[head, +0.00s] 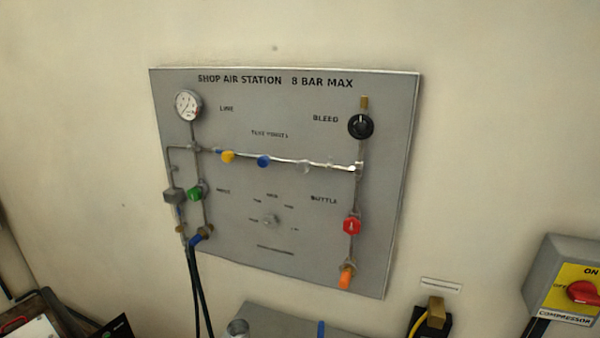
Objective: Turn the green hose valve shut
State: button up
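The green hose valve (196,194) is a small green knob on the left side of a grey wall panel (320,115) titled "SHOP AIR STATION 8 BAR MAX". It sits on a vertical pipe below the round white gauge (188,104). Dark hoses (198,285) hang from the fittings beneath it. The knob is small, and I cannot tell whether it is turned open or shut. My gripper is not in view.
A red knob (352,226) and a black bleed knob (360,125) are on the panel's right. Yellow (228,157) and blue (263,161) caps line the cross pipe. A compressor switch box (562,280) is at far right. The space before the panel looks clear.

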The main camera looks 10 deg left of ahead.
aim_at(194, 193)
jog(key=j+u, duration=0.1)
jog(key=u, duration=0.8)
jog(key=j+u, duration=0.15)
jog(key=u, duration=0.3)
jog(key=i+j+z, duration=0.1)
jog(key=i, duration=0.4)
jog(key=i+j+z, duration=0.1)
jog(key=i, duration=0.4)
jog(key=j, duration=0.1)
